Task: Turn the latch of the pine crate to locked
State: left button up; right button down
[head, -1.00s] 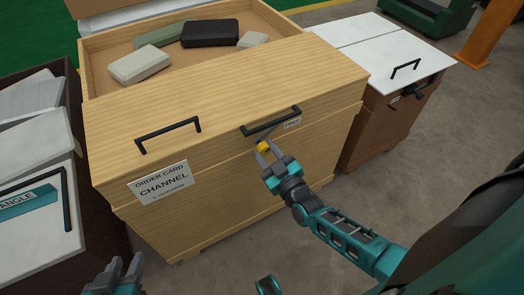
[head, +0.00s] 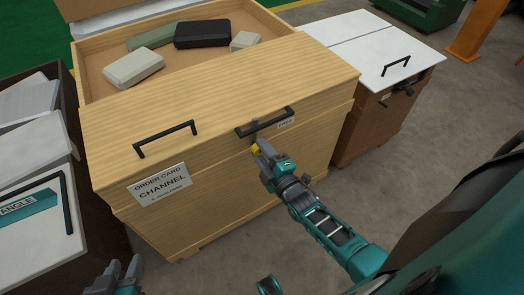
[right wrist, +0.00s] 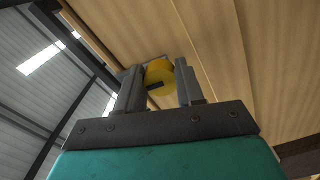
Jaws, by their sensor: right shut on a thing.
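The pine crate (head: 225,185) stands in the middle of the head view, its pale wooden lid (head: 200,100) partly covering the top. The latch is a yellow knob (head: 256,149) on the front, just below the right black handle (head: 265,122). My right gripper (head: 258,150) is shut on this latch; in the right wrist view the yellow knob (right wrist: 159,74), with a dark mark, sits between the two fingers. A small label (head: 286,123) beside the handle seems to read FREE. My left gripper (head: 122,268) is open and empty at the bottom left, away from the crate.
An order card (head: 160,184) reading CHANNEL is on the crate's front. Several blocks lie in its open rear part (head: 110,50). A brown crate with a white lid (head: 370,45) stands close on the right, another dark crate (head: 70,90) on the left. The floor in front is clear.

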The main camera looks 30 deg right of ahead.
jog(key=shift+w+r+n, duration=0.1)
jog(key=shift+n, duration=0.6)
pick_arm(q)
jog(key=shift+w+r, duration=0.3)
jog(key=shift+w, duration=0.05)
pick_arm(e)
jog(key=c, duration=0.7)
grip_release()
pick_arm(q)
jog(key=shift+s, duration=0.1)
pick_arm(e)
jog(key=shift+s, duration=0.2)
pick_arm(q)
jog(key=shift+s+a+p, duration=0.25)
jog(key=shift+a+p, duration=0.2)
jog(key=shift+p, duration=0.35)
pick_arm(e)
jog(key=s, duration=1.2)
jog(key=shift+s+d, duration=0.25)
jog(key=shift+s, duration=0.05)
pick_arm(q)
jog(key=shift+d+r, duration=0.1)
jog(key=shift+r, duration=0.05)
